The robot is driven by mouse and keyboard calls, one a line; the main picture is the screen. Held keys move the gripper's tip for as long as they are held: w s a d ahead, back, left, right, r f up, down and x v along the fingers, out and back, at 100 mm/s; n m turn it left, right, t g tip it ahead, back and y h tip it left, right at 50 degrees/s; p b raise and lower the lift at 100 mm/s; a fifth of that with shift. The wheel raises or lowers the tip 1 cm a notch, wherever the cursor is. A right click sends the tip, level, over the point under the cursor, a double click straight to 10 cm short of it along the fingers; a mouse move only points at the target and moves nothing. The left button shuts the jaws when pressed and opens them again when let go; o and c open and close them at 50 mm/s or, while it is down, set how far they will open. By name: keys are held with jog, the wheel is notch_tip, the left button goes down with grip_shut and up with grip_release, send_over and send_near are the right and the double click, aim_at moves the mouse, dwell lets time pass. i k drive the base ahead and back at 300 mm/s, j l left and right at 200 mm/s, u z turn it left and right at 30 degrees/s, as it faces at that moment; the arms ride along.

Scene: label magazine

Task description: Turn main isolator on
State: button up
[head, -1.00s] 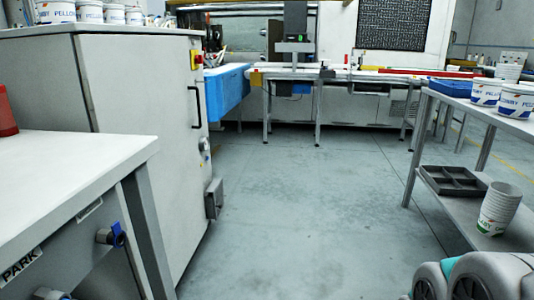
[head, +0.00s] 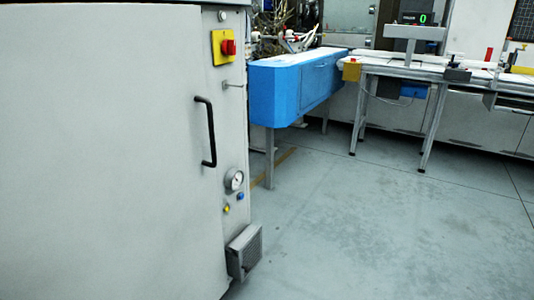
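The main isolator, a red rotary knob on a yellow plate (head: 223,47), sits high on the narrow side of a grey cabinet (head: 110,150) in the head view. Whether its knob is at on or off is too small to tell. A black bar handle (head: 207,132) is on the cabinet below and left of it. My gripper is not in view.
A round gauge (head: 234,180), small yellow and blue fittings and a vented grey box (head: 244,252) stick out from the cabinet's side. A blue cabinet (head: 300,85) and a conveyor (head: 450,75) stand behind. The floor (head: 370,220) to the right is clear.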

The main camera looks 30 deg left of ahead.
aim_at(228, 46)
jog(key=i+u, duration=0.4)
jog(key=i+l+u, duration=0.25)
jog(key=i+u, duration=0.15)
jog(key=i+l+u, duration=1.05)
jog(key=u, duration=0.25)
jog(key=i+l+u, duration=0.15)
jog(key=l+u, duration=0.15)
jog(key=u, duration=0.15)
jog(key=i+l+u, duration=0.1)
jog(key=l+u, duration=0.6)
jog(key=u, duration=0.2)
jog(key=l+u, duration=0.75)
jog(key=l, duration=0.2)
jog(key=k+l+u, duration=0.1)
jog(key=l+u, duration=0.2)
jog(key=l, duration=0.15)
